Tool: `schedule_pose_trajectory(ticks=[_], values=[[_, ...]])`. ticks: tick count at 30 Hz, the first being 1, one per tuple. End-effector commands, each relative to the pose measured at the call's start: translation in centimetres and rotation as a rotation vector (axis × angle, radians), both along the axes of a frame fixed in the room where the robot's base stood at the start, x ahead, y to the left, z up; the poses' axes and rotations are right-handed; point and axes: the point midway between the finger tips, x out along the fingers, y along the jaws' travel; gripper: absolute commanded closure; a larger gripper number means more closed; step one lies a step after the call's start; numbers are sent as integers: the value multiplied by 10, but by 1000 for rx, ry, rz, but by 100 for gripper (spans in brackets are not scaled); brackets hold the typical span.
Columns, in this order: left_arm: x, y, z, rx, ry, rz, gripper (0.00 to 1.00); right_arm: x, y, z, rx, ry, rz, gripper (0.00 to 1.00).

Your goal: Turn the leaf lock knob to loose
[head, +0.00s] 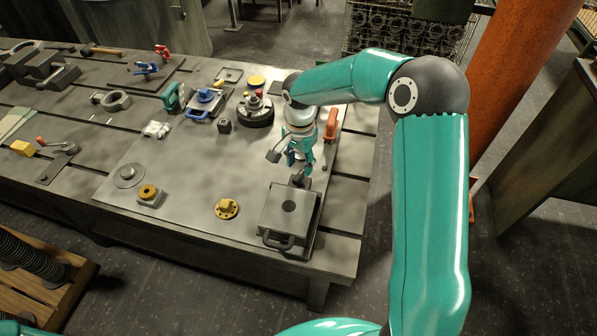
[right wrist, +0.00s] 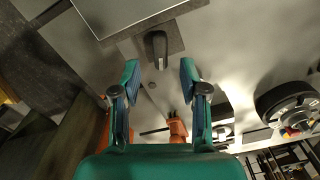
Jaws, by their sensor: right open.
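The leaf lock knob (right wrist: 157,46) is a dark, narrow, elongated handle on a small grey plate at the leaf's edge in the right wrist view. In the head view the knob (head: 299,181) is a small dark shape, partly hidden by my gripper. The leaf (head: 287,222) is a square grey plate with a dark round spot and a front handle; its edge also shows in the right wrist view (right wrist: 125,12). My right gripper (right wrist: 159,74) is open above the knob, its fingers either side of it in the picture, with nothing between them. In the head view the gripper (head: 298,163) points down. My left gripper is out of view.
An orange clamp-like part (head: 330,125) stands close behind my right gripper. A dark round casting (head: 255,112) stands further left. A yellow flanged part (head: 227,208) lies left of the leaf. The plate between them is mostly clear. The table edge is close on the right.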

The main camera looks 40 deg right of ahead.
Motion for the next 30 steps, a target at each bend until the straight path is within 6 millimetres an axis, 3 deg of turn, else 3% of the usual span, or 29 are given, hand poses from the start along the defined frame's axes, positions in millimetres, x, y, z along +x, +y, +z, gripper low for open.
schedule_pose_trajectory(ticks=[3, 9, 20, 27, 30], values=[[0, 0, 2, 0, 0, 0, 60, -1, 0, -20, 1, 4, 1, 56], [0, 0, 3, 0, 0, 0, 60, -1, 0, -39, 0, 1, 0, 56], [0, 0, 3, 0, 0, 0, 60, 0, 0, -44, 0, 0, 0, 56], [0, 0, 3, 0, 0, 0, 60, 0, 0, -43, 0, 0, 0, 96], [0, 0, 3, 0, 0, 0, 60, 0, 0, -43, 0, 0, 0, 100]])
